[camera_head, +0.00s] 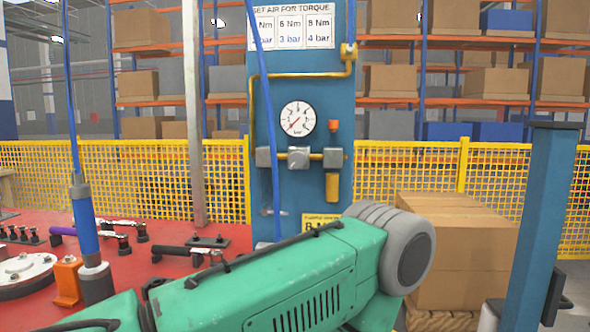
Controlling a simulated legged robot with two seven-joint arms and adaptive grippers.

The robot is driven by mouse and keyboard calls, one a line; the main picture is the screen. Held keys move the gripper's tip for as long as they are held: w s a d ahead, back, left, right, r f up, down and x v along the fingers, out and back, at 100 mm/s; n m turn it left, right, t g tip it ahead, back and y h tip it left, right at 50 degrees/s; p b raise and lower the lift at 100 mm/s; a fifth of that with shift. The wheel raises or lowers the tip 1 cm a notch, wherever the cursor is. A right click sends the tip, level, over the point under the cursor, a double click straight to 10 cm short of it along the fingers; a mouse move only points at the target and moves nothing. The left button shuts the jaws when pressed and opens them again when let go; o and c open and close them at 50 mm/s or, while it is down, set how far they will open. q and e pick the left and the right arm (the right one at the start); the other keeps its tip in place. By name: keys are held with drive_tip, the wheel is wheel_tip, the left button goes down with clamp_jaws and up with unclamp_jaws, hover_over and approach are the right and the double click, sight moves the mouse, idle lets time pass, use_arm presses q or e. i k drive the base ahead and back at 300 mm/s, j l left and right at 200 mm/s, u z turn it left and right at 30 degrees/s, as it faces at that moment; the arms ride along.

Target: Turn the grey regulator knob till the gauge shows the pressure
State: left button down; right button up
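The pressure gauge (297,118) is a round white dial on the blue column (344,100). Its red needle points to the lower left, near the start of the scale; the figures are too small to read. Below it, several grey blocks sit along a brass pipe. The middle one (299,157), directly under the gauge, looks like the grey regulator knob. A white chart (291,27) above lists torque values against 2, 3 and 4 bar. A yellow label low on the column is partly hidden by a green housing in the foreground. Neither gripper shows.
A blue tool (84,220) hangs on a hose over the red table (130,262), which carries fittings and black handles. Cardboard boxes (465,250) stand on a wooden pallet at right, beside a blue post (541,220). Yellow mesh fencing (400,170) runs behind.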

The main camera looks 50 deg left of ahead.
sight(296, 160)
drive_tip(key=u, duration=1.65)
